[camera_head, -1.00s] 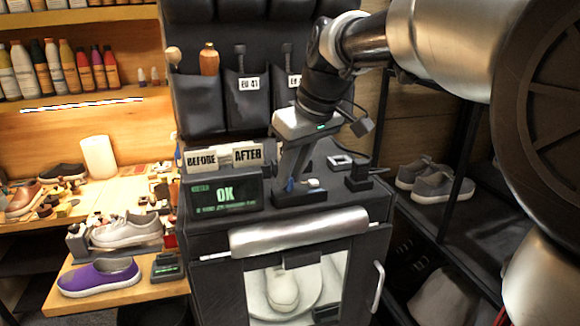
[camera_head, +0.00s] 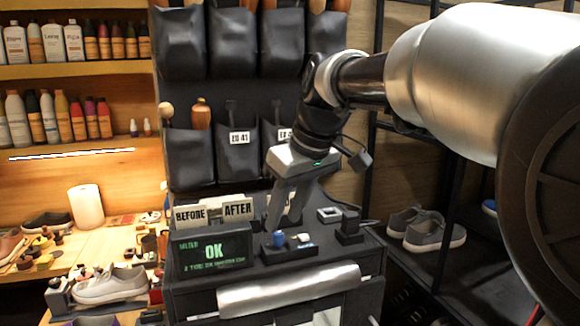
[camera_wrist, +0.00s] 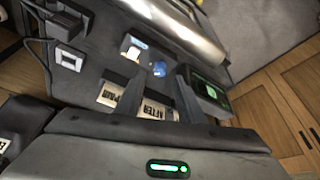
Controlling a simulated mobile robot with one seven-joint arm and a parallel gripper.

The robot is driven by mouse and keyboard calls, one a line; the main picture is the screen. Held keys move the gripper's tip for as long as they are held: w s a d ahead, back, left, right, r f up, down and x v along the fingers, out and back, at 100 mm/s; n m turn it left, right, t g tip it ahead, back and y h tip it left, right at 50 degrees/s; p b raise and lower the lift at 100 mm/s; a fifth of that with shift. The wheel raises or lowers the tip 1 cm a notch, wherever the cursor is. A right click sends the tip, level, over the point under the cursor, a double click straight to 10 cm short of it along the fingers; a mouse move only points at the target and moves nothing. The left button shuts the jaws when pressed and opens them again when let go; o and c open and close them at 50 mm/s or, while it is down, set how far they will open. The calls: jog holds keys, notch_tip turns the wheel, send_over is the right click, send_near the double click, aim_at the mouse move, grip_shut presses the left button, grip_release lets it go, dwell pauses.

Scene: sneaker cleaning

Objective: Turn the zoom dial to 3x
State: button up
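A small blue knob (camera_head: 279,239), which looks like the dial, stands on a black block on top of the dark machine (camera_head: 342,268). In the wrist view the blue knob (camera_wrist: 159,68) shows between and just beyond my fingertips. My gripper (camera_head: 272,222) points down just above the knob. Its two fingers are apart in the wrist view (camera_wrist: 160,78), with nothing between them, so it is open. I cannot read any zoom marking on the dial.
A white-and-blue switch (camera_head: 301,238) sits right beside the knob. BEFORE (camera_head: 190,216) and AFTER (camera_head: 238,208) cards stand behind the display. Hanging pouches (camera_head: 238,155) are behind. Shoes rest on a shelf at right (camera_head: 428,229).

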jog(key=p+v, duration=0.1)
jog(key=v, duration=1.2)
jog(key=shift+r, duration=0.25)
jog(key=shift+s+d+f, duration=0.1)
jog(key=s+d+f+m+t+h, duration=0.1)
jog(key=s+d+f+m, duration=0.3)
jog(key=s+f, duration=0.4)
jog(key=s+d+f+m+t+h+p, duration=0.1)
jog(key=s+d+f+m, duration=0.3)
jog(key=s+f, duration=0.4)
notch_tip(320, 180, down, 4)
jog(key=shift+s+d+f+h, duration=0.1)
jog(key=shift+s+d+h, duration=0.25)
jog(key=shift+d+h, duration=0.2)
